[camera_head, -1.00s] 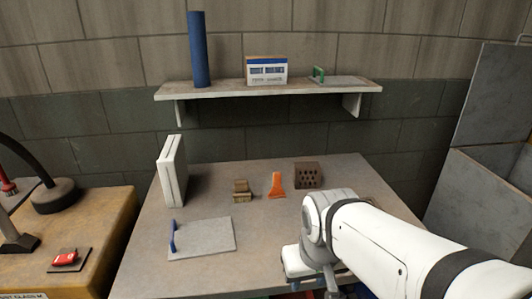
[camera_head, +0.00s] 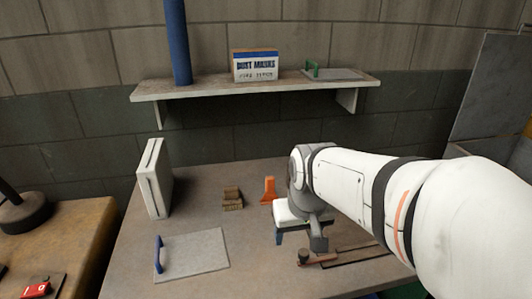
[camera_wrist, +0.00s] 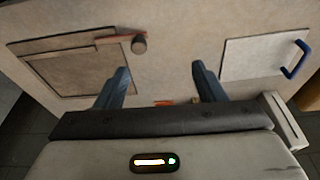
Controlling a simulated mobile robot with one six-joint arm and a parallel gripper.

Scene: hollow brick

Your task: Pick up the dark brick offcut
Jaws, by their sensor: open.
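The dark brick with holes is not visible now. In the head view my arm covers the spot behind the orange piece where it stood, and I cannot make it out in the wrist view. My gripper (camera_head: 298,242) is above the table's right half, pointing down, with its blue-grey fingers apart. In the wrist view the fingers of my gripper (camera_wrist: 160,80) are wide apart with nothing between them but tabletop. A lighter brown, stepped block (camera_head: 232,198) sits on the table left of my gripper.
An orange tapered piece (camera_head: 269,190) stands close left of my wrist. A grey float with a blue handle (camera_head: 192,255) lies front left. A white upright case (camera_head: 154,178) stands at the left edge. A reddish-handled tool (camera_head: 322,259) lies near a dark frame. The shelf (camera_head: 210,87) is behind.

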